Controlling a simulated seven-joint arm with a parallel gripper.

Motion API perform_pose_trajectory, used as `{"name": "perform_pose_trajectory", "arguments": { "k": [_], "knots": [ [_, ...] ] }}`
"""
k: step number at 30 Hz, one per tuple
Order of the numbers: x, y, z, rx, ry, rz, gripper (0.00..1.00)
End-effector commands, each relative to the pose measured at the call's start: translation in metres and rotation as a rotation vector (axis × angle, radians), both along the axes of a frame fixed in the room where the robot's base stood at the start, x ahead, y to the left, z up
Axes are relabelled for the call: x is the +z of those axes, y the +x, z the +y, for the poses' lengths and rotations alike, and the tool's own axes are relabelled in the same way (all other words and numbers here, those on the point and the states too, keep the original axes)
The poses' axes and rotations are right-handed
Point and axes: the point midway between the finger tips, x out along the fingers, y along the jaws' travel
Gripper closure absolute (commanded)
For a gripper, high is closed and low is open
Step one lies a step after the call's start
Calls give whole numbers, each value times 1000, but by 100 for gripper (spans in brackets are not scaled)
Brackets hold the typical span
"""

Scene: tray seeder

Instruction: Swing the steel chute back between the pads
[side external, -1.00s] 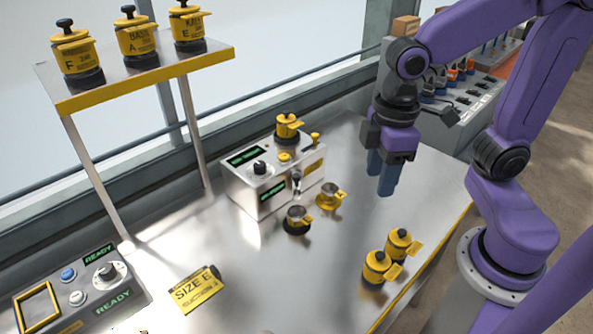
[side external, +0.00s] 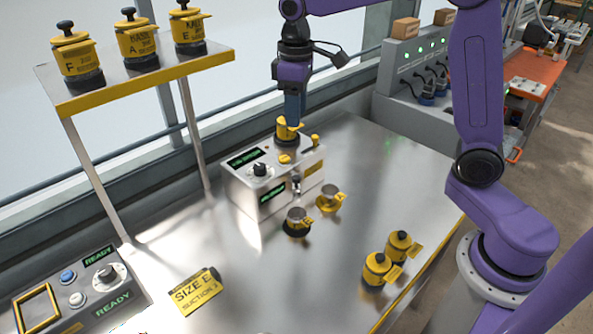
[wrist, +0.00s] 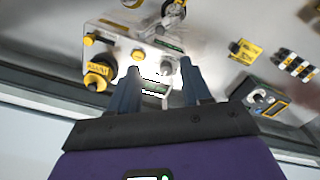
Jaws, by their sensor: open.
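The steel chute (side external: 297,183) is a small shiny part on the front of the silver seeder box (side external: 243,196). My gripper (side external: 291,122) points down above the back of the box, in line with the yellow canister (side external: 283,132) on top. In the wrist view my fingers (wrist: 160,69) are apart and empty, the canister beside them.
Two yellow canisters (side external: 377,268) stand near the table's front edge. A shelf (side external: 150,82) with three canisters rises at the left. A yellow SIZE E card (side external: 195,291) and a control panel (side external: 95,285) lie front left.

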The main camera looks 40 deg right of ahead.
Motion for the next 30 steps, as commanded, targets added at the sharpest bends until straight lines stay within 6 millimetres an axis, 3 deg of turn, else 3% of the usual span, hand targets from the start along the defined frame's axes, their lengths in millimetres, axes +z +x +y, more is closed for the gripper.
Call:
{"name": "perform_pose_trajectory", "arguments": {
  "k": [21,30],
  "knots": [
    [-128,-2,0,0,-2,5,52],
    [-163,-1,0,0,-1,2,52]
  ]
}}
